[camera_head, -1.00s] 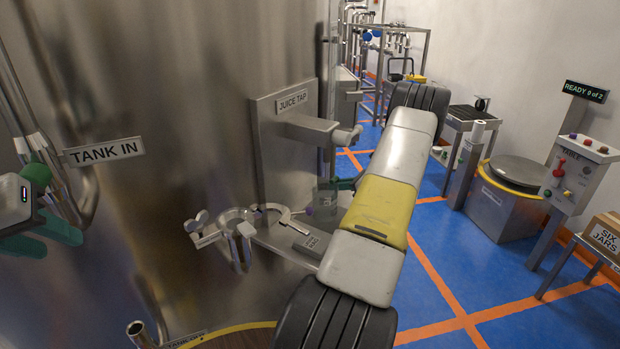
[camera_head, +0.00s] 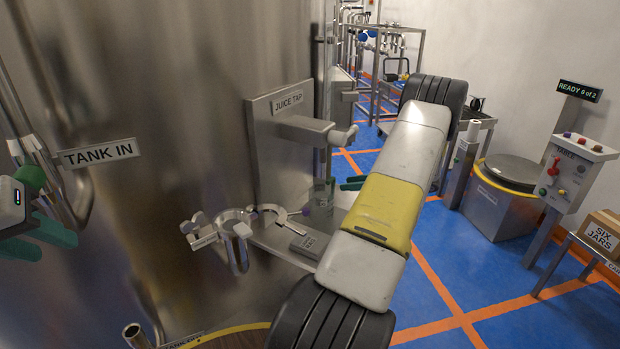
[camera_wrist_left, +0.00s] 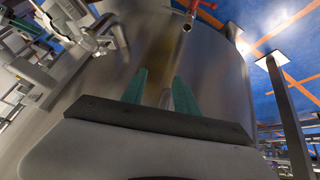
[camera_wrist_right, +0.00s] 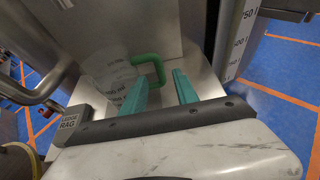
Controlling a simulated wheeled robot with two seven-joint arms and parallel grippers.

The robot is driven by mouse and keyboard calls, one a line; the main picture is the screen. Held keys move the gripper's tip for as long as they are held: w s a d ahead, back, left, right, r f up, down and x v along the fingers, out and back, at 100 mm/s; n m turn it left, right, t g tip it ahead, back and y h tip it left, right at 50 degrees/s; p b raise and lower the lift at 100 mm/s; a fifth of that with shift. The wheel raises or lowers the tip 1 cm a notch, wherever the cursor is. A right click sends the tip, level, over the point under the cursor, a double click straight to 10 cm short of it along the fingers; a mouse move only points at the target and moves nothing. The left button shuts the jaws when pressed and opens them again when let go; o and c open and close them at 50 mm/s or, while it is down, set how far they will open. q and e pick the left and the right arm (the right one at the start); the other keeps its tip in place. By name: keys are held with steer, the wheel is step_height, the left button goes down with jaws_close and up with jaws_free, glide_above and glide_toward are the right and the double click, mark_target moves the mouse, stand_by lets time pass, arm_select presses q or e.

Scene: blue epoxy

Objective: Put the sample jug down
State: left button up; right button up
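The clear sample jug (camera_head: 321,197) stands upright on the steel ledge (camera_head: 272,240) below the juice tap (camera_head: 318,128). In the right wrist view the jug (camera_wrist_right: 106,76) shows its green handle (camera_wrist_right: 150,66) just ahead of my fingertips. My right gripper (camera_wrist_right: 160,78) is open, its green fingers apart with nothing clasped between them. In the head view its fingers (camera_head: 353,184) show just right of the jug, partly hidden by my forearm. My left gripper (camera_head: 58,232) is open and empty at the far left, in front of the tank; its parted fingers show in the left wrist view (camera_wrist_left: 160,82).
A metal ring holder (camera_head: 235,222) and a small labelled block (camera_head: 309,243) are on the ledge, left of and in front of the jug. The tank wall (camera_head: 150,200) is behind. A drum (camera_head: 500,205), a control box (camera_head: 575,175) and a carton (camera_head: 598,232) stand right; blue floor is clear between.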

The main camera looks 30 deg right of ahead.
steer(key=v, duration=0.5)
steer(key=shift+s, duration=0.1)
steer(key=shift+d, duration=0.1)
stand_by(0.3)
